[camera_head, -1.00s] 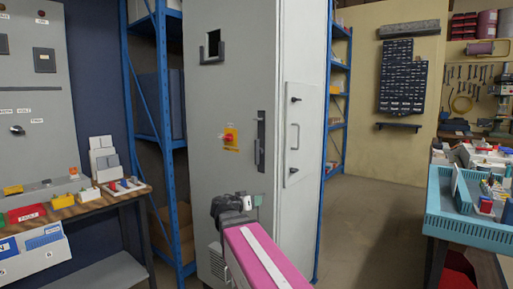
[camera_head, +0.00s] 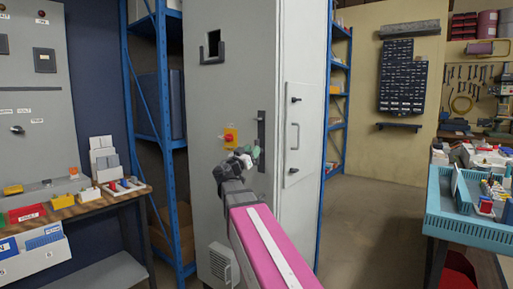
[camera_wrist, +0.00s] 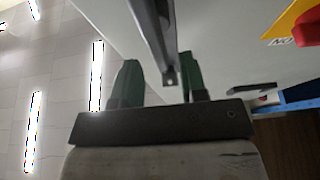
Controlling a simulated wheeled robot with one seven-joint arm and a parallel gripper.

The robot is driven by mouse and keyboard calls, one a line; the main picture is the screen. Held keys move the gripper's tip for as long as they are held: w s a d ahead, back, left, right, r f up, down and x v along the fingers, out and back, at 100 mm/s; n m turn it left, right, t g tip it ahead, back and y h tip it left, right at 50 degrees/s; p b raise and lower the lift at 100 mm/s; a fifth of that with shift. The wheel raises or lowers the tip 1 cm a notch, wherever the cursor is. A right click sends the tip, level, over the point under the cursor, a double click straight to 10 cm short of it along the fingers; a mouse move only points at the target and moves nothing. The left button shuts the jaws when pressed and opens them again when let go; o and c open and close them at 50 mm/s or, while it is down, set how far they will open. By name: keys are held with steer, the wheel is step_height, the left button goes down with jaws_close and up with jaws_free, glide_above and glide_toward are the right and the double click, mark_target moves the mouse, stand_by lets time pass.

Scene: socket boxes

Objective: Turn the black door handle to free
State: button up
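The black door handle (camera_head: 261,132) is a long upright bar on the front of the tall light-grey cabinet. My gripper (camera_head: 250,154) is in front of the lower end of the handle. In the wrist view my gripper (camera_wrist: 158,80) has its two green fingertips apart, with the end of the handle (camera_wrist: 152,30) showing between them, closer to the right finger. No firm contact can be made out.
A red rotary switch on a yellow plate (camera_head: 230,137) sits just left of the handle; the plate (camera_wrist: 285,22) also shows in the wrist view. A grey side handle (camera_head: 295,136) is on the cabinet's right face. Blue shelving (camera_head: 160,100) stands left; floor to the right is open.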

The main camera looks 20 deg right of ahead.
steer(key=shift+x, duration=1.9)
steer(key=shift+c, duration=0.3)
jaws_close()
steer(key=shift+n, duration=0.3)
steer(key=shift+w+a+f+n+t+y, duration=0.35)
steer(key=shift+n+y, duration=1.1)
steer(key=shift+n, duration=2.2)
steer(key=shift+w+a+f+n+t+y, duration=0.35)
steer(key=shift+n+y, duration=1.05)
steer(key=shift+n, duration=2.2)
steer(key=shift+w+a+f+n+t+y, duration=0.1)
steer(key=shift+w+f+n+t+y, duration=0.4)
steer(key=shift+n+y, duration=2.05)
steer(key=shift+s+f+n+h, duration=0.1)
steer(key=shift+f+n+h, duration=0.1)
steer(key=shift+n+h, duration=0.95)
